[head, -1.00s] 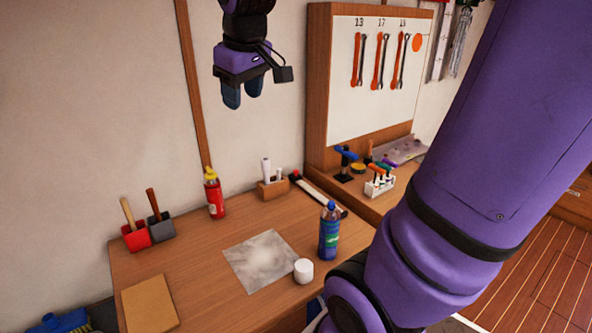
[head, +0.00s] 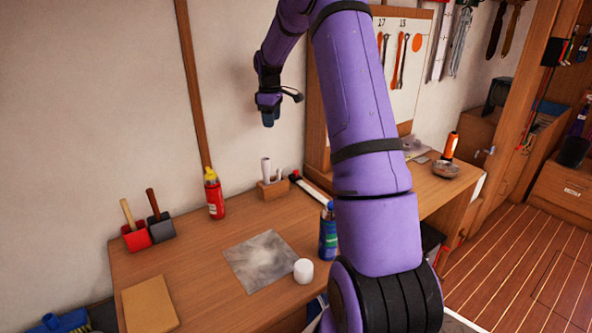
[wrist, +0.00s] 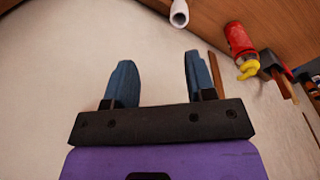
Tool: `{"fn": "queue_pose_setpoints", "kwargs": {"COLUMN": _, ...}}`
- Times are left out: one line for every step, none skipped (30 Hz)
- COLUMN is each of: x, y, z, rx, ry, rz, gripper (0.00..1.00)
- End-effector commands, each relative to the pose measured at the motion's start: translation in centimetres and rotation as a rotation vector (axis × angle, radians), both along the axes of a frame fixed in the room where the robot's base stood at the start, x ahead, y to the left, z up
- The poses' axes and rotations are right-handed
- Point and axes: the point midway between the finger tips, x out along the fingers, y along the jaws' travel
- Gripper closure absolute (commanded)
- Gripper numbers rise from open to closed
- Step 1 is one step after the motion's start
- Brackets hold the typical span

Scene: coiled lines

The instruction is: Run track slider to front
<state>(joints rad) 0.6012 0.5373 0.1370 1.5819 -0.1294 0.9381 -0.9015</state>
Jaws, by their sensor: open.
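I cannot make out a track slider or its track for certain in either view. My gripper (head: 269,118) hangs in the air near the back wall, above the rear of the workbench and left of the tool board, touching nothing. In the wrist view my gripper (wrist: 158,72) is open, its two blue fingers apart with only pale wall between them. My purple arm covers much of the tool board and part of the bench in the head view.
The workbench (head: 190,255) holds a red bottle (head: 214,195), a blue bottle (head: 328,235), a white cup (head: 303,270), a wooden holder (head: 272,188) and two brush bins (head: 135,237). A metal bowl (head: 446,169) stands at right. The wooden floor (head: 500,265) at right is clear.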

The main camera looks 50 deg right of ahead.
Motion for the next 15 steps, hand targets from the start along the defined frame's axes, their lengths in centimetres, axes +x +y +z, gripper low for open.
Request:
{"fn": "queue_pose_setpoints", "kwargs": {"x": 0.4, "y": -1.8, "z": -2.0, "rx": 0.01, "ry": 0.014, "rz": 0.007, "gripper": 0.5}}
{"fn": "queue_pose_setpoints", "kwargs": {"x": 0.6, "y": -2.8, "z": -3.0, "rx": 0.015, "ry": 0.02, "rz": 0.014, "gripper": 0.5}}
{"fn": "queue_pose_setpoints", "kwargs": {"x": 0.8, "y": -4.1, "z": -4.3, "rx": 0.022, "ry": 0.027, "rz": 0.025, "gripper": 0.5}}
{"fn": "queue_pose_setpoints", "kwargs": {"x": 0.9, "y": -5.0, "z": -5.3, "rx": 0.026, "ry": 0.032, "rz": 0.033, "gripper": 0.5}}
{"fn": "queue_pose_setpoints", "kwargs": {"x": 1.0, "y": -5.9, "z": -6.3, "rx": 0.032, "ry": 0.037, "rz": 0.04, "gripper": 0.5}}
{"fn": "queue_pose_setpoints", "kwargs": {"x": 1.1, "y": -7.0, "z": -7.6, "rx": 0.038, "ry": 0.044, "rz": 0.05, "gripper": 0.5}}
{"fn": "queue_pose_setpoints", "kwargs": {"x": 1.1, "y": -7.9, "z": -8.6, "rx": 0.042, "ry": 0.048, "rz": 0.056, "gripper": 0.5}}
{"fn": "queue_pose_setpoints", "kwargs": {"x": 1.1, "y": -8.6, "z": -9.4, "rx": 0.046, "ry": 0.051, "rz": 0.063, "gripper": 0.5}}
{"fn": "queue_pose_setpoints", "kwargs": {"x": 1.1, "y": -9.4, "z": -10.4, "rx": 0.05, "ry": 0.056, "rz": 0.069, "gripper": 0.5}}
{"fn": "queue_pose_setpoints", "kwargs": {"x": 1.0, "y": -10.0, "z": -11.1, "rx": 0.054, "ry": 0.058, "rz": 0.075, "gripper": 0.5}}
{"fn": "queue_pose_setpoints", "kwargs": {"x": 1.0, "y": -10.5, "z": -11.7, "rx": 0.057, "ry": 0.06, "rz": 0.079, "gripper": 0.5}}
{"fn": "queue_pose_setpoints", "kwargs": {"x": 0.9, "y": -11.1, "z": -12.5, "rx": 0.06, "ry": 0.064, "rz": 0.084, "gripper": 0.5}}
{"fn": "queue_pose_setpoints", "kwargs": {"x": 0.9, "y": -11.4, "z": -12.9, "rx": 0.063, "ry": 0.064, "rz": 0.088, "gripper": 0.5}}
{"fn": "queue_pose_setpoints", "kwargs": {"x": 0.9, "y": -11.7, "z": -13.3, "rx": 0.065, "ry": 0.066, "rz": 0.09, "gripper": 0.5}}
{"fn": "queue_pose_setpoints", "kwargs": {"x": 0.8, "y": -12.1, "z": -13.7, "rx": 0.067, "ry": 0.067, "rz": 0.093, "gripper": 0.5}}
